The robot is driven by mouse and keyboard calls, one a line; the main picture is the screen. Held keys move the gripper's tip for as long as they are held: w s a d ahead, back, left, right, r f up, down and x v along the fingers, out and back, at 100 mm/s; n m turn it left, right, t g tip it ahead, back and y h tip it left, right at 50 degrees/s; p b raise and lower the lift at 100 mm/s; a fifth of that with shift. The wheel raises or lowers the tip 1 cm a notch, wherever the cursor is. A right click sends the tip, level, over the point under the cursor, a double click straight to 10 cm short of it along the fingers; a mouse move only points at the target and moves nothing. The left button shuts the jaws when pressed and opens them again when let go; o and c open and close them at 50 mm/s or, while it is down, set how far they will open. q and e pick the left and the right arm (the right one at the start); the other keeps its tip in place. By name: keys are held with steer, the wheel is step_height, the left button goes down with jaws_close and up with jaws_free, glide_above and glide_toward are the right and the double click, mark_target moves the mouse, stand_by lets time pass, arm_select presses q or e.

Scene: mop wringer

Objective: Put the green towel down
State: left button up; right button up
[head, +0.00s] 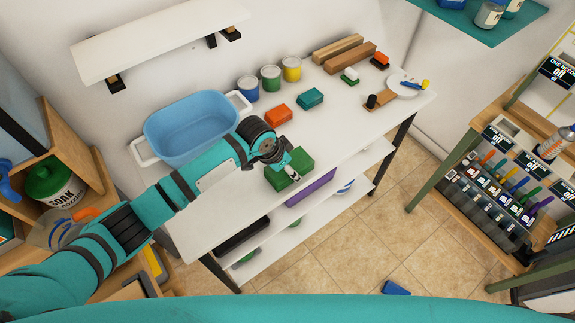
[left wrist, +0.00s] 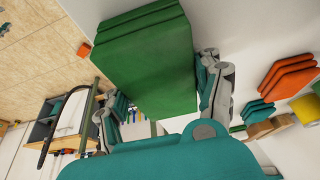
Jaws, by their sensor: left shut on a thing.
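The green towel (head: 303,163) is a thick folded block at the front part of the white table (head: 222,212) in the head view. My left gripper (head: 288,173) is shut on it from above. In the left wrist view the towel (left wrist: 148,60) sits between the two fingers of the gripper (left wrist: 160,88), its folded layers showing at the far end. The fingers hide parts of its sides. I cannot tell whether its underside touches the tabletop. My right gripper is not in view.
A blue basin (head: 185,128) stands left on the table. Folded orange (head: 278,115) and teal (head: 311,98) towels lie behind the green one, before several paint-coloured cans (head: 270,78). Brushes and a white plate (head: 402,88) are at right. The tabletop right of the green towel is clear.

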arm_select(q)
steer(key=o, duration=1.2)
steer(key=shift+f, duration=0.15)
steer(key=shift+o, duration=0.2)
steer(key=v, duration=1.2)
steer(key=shift+r+b, duration=0.25)
steer(key=shift+b, duration=0.1)
steer(key=shift+d, duration=0.1)
